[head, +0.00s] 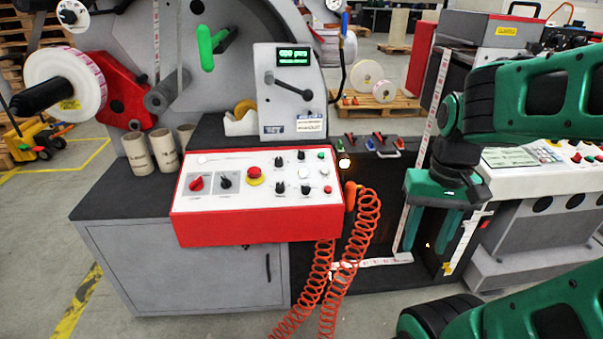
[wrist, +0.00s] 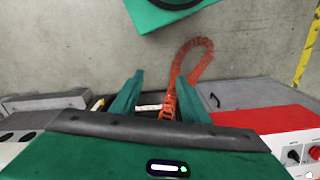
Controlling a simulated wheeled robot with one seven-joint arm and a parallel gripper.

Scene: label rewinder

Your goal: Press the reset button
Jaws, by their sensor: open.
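The control panel (head: 235,165) is a white sloped face in a red housing, centre-left in the head view. The labels are too small to read, so I cannot tell which is the reset button. My gripper (head: 430,228) is open and empty, fingers down, right of the panel and apart from it. In the wrist view its fingers (wrist: 160,88) are spread, and the panel (wrist: 268,120) shows partly at lower right.
A coiled orange hose (head: 362,235) hangs between the panel and my gripper. Another control console (head: 535,157) is at right. Space above the panel's face looks clear.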

